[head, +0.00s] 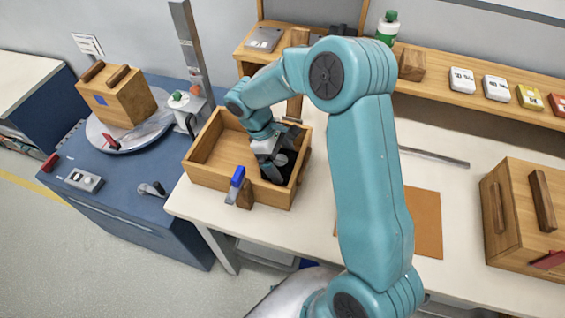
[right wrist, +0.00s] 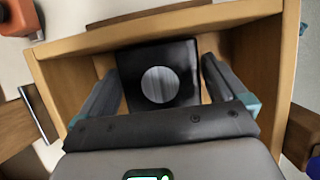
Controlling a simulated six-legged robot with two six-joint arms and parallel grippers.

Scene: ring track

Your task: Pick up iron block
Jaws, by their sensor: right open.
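The iron block (right wrist: 181,92) is a dark, square-topped block with a light grey disc on top. It sits inside an open wooden box (right wrist: 65,75), which stands on the white table in the head view (head: 212,178). My right gripper (right wrist: 160,68) is open, with one finger on each side of the block; I cannot tell whether they touch it. In the head view the right gripper (head: 275,168) reaches down into the box's right part and partly hides the block. My left gripper is not in view.
The box walls stand close around the right gripper. A blue-handled clamp (head: 237,178) is at the box's front wall. A shelf (head: 440,68) runs behind.

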